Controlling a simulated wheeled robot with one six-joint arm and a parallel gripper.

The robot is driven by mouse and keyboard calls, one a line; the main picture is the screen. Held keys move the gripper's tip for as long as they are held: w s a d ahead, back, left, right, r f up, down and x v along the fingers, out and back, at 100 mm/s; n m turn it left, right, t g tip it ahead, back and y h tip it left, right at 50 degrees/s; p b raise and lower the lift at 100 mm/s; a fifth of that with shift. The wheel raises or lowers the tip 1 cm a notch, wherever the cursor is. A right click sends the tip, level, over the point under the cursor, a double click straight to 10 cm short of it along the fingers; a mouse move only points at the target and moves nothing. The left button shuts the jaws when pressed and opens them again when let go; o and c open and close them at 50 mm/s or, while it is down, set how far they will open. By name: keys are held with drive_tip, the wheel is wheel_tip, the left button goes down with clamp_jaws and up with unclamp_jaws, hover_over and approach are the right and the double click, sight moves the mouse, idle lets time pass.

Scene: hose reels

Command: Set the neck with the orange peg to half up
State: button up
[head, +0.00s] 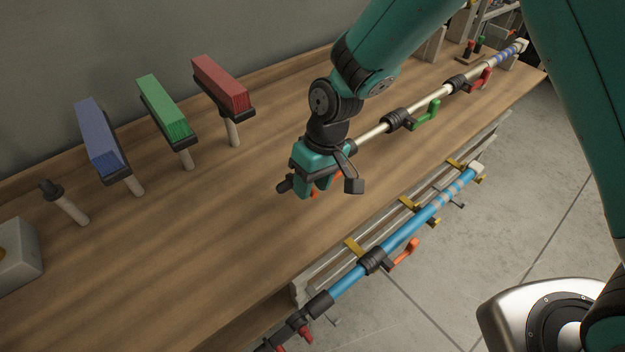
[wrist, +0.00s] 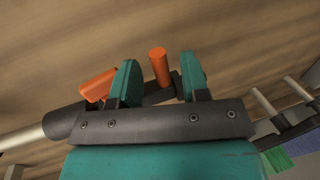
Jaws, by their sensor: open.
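My gripper (head: 312,186) is over the workbench at the near end of a silver pole (head: 372,136). In the wrist view its two teal fingers (wrist: 161,80) are open. An orange peg (wrist: 161,66) stands upright between them, with a gap on each side, and meets a dark part at its base. A second orange piece (wrist: 97,86), blocky and tilted, lies just outside the left finger, near the pole's black collar (wrist: 65,122). In the head view my gripper mostly hides the orange parts and the neck, so its angle is unclear.
The silver pole carries a green handle (head: 428,112) and a red handle (head: 480,80). A blue pole (head: 405,230) with an orange-red handle (head: 405,256) hangs along the bench's front. Blue (head: 98,136), green (head: 164,107) and red (head: 221,84) blocks stand on posts behind.

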clamp_jaws()
drive_tip(key=shift+r, duration=0.1)
drive_tip(key=shift+w+d+r+g+y+p, duration=0.25)
drive_tip(key=shift+d+r+g+y, duration=0.2)
drive_tip(key=shift+g+y, duration=0.6)
drive_tip(key=shift+w+d+r+g+y+p, duration=0.1)
drive_tip(key=shift+w+d+r+g+y, duration=0.4)
drive_tip(key=shift+y, duration=0.9)
drive_tip(key=shift+w+d+r+g+y+p, duration=0.1)
drive_tip(key=shift+d+r+g+y+p, duration=0.15)
drive_tip(key=shift+r+g+y, duration=0.6)
drive_tip(key=shift+f+y, duration=0.25)
drive_tip(key=shift+y, duration=0.25)
unclamp_jaws()
